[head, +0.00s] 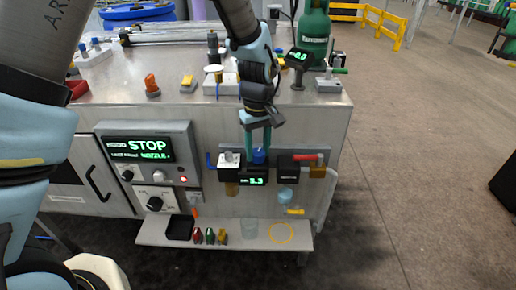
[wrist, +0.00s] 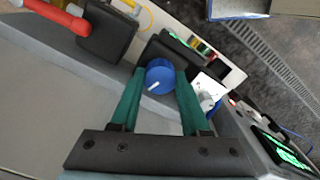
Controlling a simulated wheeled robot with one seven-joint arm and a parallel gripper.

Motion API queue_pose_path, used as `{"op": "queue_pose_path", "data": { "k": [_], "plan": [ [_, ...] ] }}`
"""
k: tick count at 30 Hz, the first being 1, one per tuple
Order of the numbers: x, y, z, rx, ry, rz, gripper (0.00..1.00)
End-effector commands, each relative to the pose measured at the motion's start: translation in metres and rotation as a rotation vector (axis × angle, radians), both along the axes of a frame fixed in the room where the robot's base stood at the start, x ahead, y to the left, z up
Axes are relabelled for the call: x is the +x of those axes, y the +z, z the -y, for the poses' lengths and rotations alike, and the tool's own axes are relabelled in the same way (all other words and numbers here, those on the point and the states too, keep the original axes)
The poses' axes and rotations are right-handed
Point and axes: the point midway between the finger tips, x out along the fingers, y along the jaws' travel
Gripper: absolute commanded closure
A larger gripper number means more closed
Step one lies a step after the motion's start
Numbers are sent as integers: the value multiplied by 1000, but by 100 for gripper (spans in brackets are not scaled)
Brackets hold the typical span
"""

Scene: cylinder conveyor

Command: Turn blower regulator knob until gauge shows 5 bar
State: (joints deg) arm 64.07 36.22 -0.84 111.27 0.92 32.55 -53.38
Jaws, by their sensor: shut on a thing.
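The blue regulator knob (head: 259,156) is on the front face of the machine. It also shows in the wrist view (wrist: 160,80), with a white pointer mark toward its lower left edge. My gripper (head: 257,148) reaches down from above with its green fingers on both sides of the knob, shut on it; the fingers also show in the wrist view (wrist: 158,84). A small gauge display (head: 256,181) sits just below the knob with green digits, seeming to end in .3; the first digit is unclear.
A red-handled valve (head: 310,158) is close to the right of the knob, and a white dial (head: 229,157) close to the left. The STOP panel (head: 148,149) is further left. A shelf (head: 160,232) juts out below. Open floor lies to the right.

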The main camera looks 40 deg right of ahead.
Motion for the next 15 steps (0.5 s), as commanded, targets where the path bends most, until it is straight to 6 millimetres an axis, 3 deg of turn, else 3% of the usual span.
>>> {"op": "queue_pose_path", "data": {
  "k": [15],
  "plan": [
    [1,1,1,-3,-479,1,100]
  ]
}}
